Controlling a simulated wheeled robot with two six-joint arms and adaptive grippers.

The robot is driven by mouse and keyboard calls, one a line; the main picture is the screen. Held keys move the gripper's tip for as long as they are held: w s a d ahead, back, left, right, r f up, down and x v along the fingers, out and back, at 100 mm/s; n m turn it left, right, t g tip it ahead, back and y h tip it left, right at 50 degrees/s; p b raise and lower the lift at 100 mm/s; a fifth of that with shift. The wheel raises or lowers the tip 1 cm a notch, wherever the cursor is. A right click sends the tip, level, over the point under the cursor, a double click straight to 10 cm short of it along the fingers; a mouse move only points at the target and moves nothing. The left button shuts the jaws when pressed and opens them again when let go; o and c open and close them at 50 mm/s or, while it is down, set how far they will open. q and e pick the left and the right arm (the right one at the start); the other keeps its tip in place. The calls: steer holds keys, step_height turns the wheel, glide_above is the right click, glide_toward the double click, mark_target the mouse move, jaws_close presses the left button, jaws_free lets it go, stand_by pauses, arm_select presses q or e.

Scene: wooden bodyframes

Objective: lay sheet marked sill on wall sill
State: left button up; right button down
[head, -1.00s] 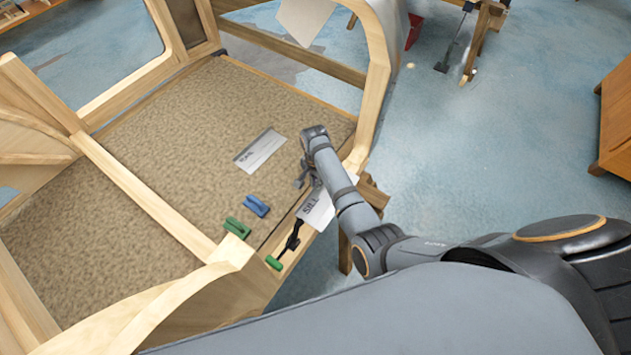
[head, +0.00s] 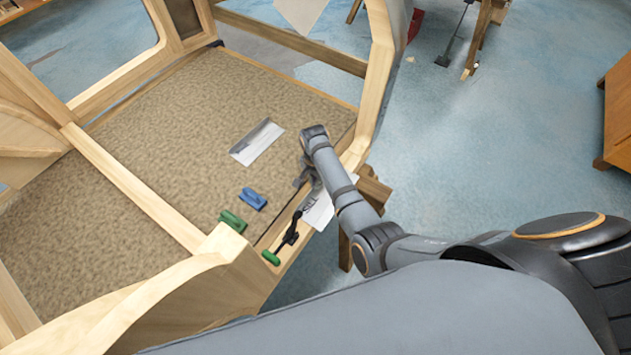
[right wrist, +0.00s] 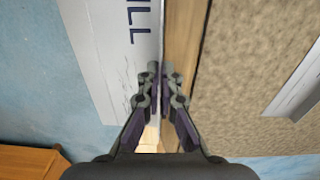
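The pale sheet marked SILL (head: 321,212) shows partly behind my right arm, at the outer edge of the wall sill (head: 285,246). In the right wrist view the sheet (right wrist: 118,50) lies left of the wooden sill (right wrist: 184,45), with floor beyond its outer edge. "ILL" can be read there. My right gripper (right wrist: 161,72) has its fingertips close together on the sheet's long edge beside the sill. In the head view this gripper (head: 309,180) is above the sill, its fingers partly hidden by the arm. My left gripper is not in view.
A second pale sheet (head: 257,142) lies on the brown floor panel (head: 190,125). A blue block (head: 253,199) and a green block (head: 233,221) lie near the sill. A black clamp with a green handle (head: 271,258) is at the sill. A curved wooden post (head: 381,70) rises behind my gripper.

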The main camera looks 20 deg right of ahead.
steer(key=shift+p, duration=0.35)
steer(key=shift+f+p, duration=0.15)
steer(key=shift+p, duration=0.25)
stand_by(1.2)
steer(key=c, duration=1.4)
jaws_free()
steer(key=shift+c, duration=0.2)
steer(key=shift+s+f, duration=0.1)
steer(key=o, duration=0.6)
